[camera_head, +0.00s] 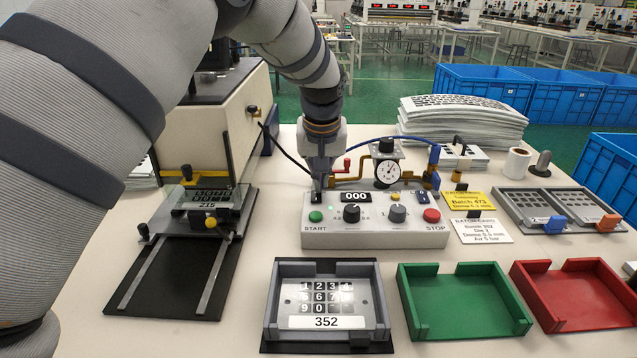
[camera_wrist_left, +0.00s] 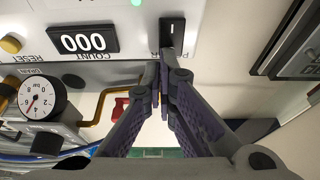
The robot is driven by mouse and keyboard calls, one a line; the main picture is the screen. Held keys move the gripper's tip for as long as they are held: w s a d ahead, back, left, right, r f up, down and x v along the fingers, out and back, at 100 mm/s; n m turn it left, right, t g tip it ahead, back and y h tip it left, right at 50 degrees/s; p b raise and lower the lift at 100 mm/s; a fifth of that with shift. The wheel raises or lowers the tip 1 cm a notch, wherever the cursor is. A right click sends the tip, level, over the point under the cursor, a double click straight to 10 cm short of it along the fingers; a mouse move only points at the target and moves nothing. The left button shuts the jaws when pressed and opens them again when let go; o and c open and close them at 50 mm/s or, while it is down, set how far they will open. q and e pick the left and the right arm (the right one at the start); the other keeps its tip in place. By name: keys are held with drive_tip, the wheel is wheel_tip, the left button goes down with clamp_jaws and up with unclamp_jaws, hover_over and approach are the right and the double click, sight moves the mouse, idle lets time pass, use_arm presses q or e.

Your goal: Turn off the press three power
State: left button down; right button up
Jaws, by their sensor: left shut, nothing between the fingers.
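A grey control box (camera_head: 375,238) stands on the table, with a green START button, two knobs, a red STOP button and a counter (camera_head: 355,197) reading 000. At its upper left corner, my left gripper (camera_head: 317,188) points down, shut and empty, and covers most of the corner there. In the left wrist view a black rocker switch (camera_wrist_left: 172,31) with a white mark sits beside the counter (camera_wrist_left: 83,40). The label by it is mostly hidden by the fingers. The shut fingertips (camera_wrist_left: 163,58) are just at the switch's near edge; I cannot tell whether they touch it. A small lamp (camera_head: 331,209) glows green.
A pressure gauge (camera_head: 388,171) with brass pipes and a blue hose stands behind the box. A slide fixture (camera_head: 175,270) is at left. A grey tray (camera_head: 320,268) with a keypad film, a green tray (camera_head: 465,300) and a red tray (camera_head: 575,295) lie in front.

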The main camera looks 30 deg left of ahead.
use_arm(q)
drive_tip(key=shift+s+f, duration=0.3)
drive_tip(key=shift+s, duration=0.3)
drive_tip(key=shift+s+r, duration=0.15)
drive_tip(key=shift+r, duration=0.1)
drive_tip(key=shift+w+f, duration=0.15)
drive_tip(key=shift+w, duration=0.3)
drive_tip(key=shift+s+d+r+p, duration=0.25)
drive_tip(key=shift+s+d+p, duration=0.2)
drive_tip(key=shift+s+p, duration=0.2)
use_arm(e)
drive_tip(key=shift+r, duration=0.4)
